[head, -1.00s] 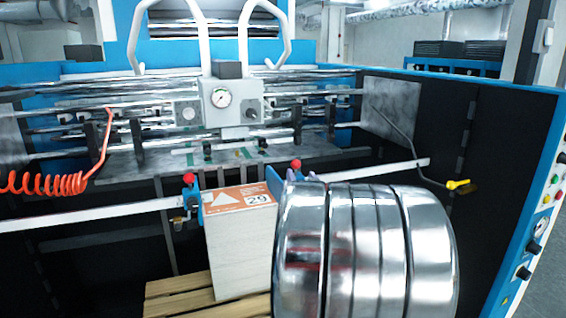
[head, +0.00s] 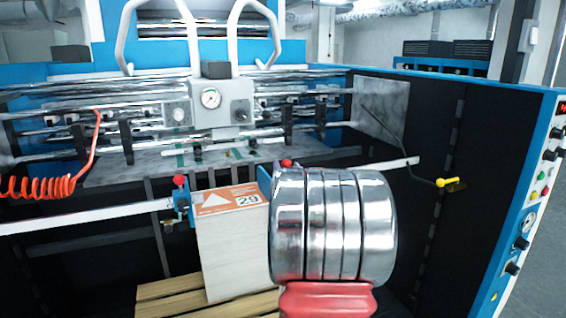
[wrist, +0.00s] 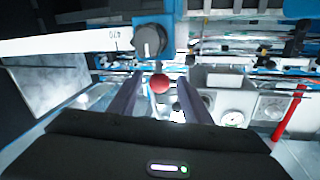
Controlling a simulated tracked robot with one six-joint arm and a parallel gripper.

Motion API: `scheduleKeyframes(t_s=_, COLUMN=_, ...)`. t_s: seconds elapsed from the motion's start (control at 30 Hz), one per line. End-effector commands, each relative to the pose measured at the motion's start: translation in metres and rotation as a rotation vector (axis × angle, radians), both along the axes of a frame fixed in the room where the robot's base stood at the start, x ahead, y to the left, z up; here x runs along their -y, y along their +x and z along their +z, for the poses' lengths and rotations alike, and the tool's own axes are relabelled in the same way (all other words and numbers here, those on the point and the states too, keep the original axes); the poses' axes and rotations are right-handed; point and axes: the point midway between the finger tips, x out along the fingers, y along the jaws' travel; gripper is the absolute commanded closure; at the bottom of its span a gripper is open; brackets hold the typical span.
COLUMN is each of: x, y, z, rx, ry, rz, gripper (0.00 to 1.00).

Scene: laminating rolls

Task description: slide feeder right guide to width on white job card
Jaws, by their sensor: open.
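The feeder right guide is a blue bracket (head: 264,181) with a red ball knob (head: 286,163) on the white rail (head: 90,214), at the right edge of the paper stack. My chrome arm part hides some of it in the head view. In the wrist view, the guide shows as a blue block (wrist: 168,14) with a dark round knob and the red ball (wrist: 159,84). My gripper (wrist: 160,76) is open, with the red ball between its two fingers; I cannot tell whether they touch it. I cannot make out a white job card.
The paper stack (head: 232,250), with an orange label reading 29, stands on a wooden pallet (head: 165,300). The left guide (head: 181,205) is at its left edge. A grey gauge box (head: 210,110) sits behind. A yellow-tipped lever (head: 445,183) and control panel (head: 530,215) are right.

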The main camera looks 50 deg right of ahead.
Motion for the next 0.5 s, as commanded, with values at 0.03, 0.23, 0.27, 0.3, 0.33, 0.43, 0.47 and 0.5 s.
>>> scheduleKeyframes(t_s=0.03, x=0.005, y=0.006, z=-0.001, rx=-0.001, ry=0.001, rz=0.001, gripper=0.56)
scheduleKeyframes(t_s=0.23, x=0.022, y=0.024, z=-0.001, rx=-0.001, ry=0.001, rz=0.0, gripper=0.56)
scheduleKeyframes(t_s=0.27, x=0.024, y=0.027, z=-0.001, rx=-0.001, ry=0.001, rz=0.0, gripper=0.56)
scheduleKeyframes(t_s=0.3, x=0.027, y=0.03, z=-0.001, rx=-0.001, ry=-0.001, rz=0.0, gripper=0.56)
scheduleKeyframes(t_s=0.33, x=0.03, y=0.033, z=-0.001, rx=-0.001, ry=0.0, rz=0.0, gripper=0.56)
scheduleKeyframes(t_s=0.43, x=0.035, y=0.039, z=0.0, rx=-0.001, ry=0.0, rz=0.0, gripper=0.56)
scheduleKeyframes(t_s=0.47, x=0.037, y=0.041, z=0.0, rx=-0.001, ry=0.0, rz=0.0, gripper=0.56)
scheduleKeyframes(t_s=0.5, x=0.038, y=0.043, z=-0.001, rx=-0.001, ry=0.0, rz=0.0, gripper=0.56)
